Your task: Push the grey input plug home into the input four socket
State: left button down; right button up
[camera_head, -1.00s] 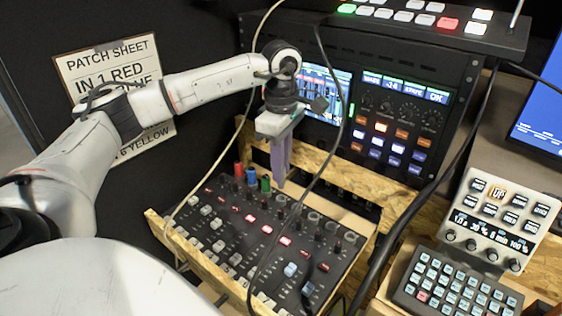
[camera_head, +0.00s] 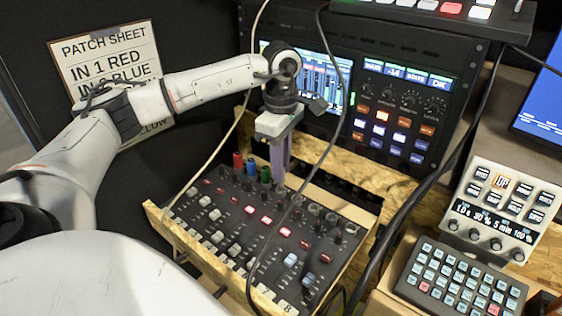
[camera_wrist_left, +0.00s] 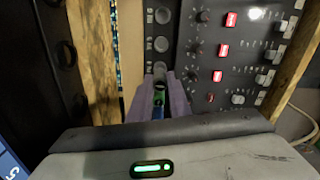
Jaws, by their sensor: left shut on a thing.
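The black mixer (camera_head: 225,212) lies sloped in a wooden frame, with a row of sockets along its back edge. Red (camera_head: 238,160), blue (camera_head: 251,168) and green (camera_head: 265,174) plugs stand in the left sockets. My left gripper (camera_head: 280,176) points down with purple fingers right beside the green plug, over the fourth socket place. It is shut on the grey input plug (camera_wrist_left: 159,70), of which only a little shows between the fingertips in the left wrist view. The fingers hide the input four socket, so I cannot tell how deep the plug sits. My right gripper is not in view.
A thin pale cable (camera_head: 222,140) and a black cable (camera_head: 322,150) hang in front of the rack and across the mixer. A rack with screens (camera_head: 404,110) stands behind. A keypad (camera_head: 460,278) and a control panel (camera_head: 503,208) stand at the right.

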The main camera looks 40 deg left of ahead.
pick_arm(q)
jog(key=shift+f+b, duration=0.65)
jog(key=shift+f, duration=0.7)
jog(key=c, duration=1.6)
grip_release()
jog(key=shift+o, duration=0.2)
notch_tip(320, 180, up, 10)
jog(key=shift+r+p, duration=0.15)
jog(key=shift+p, duration=0.35)
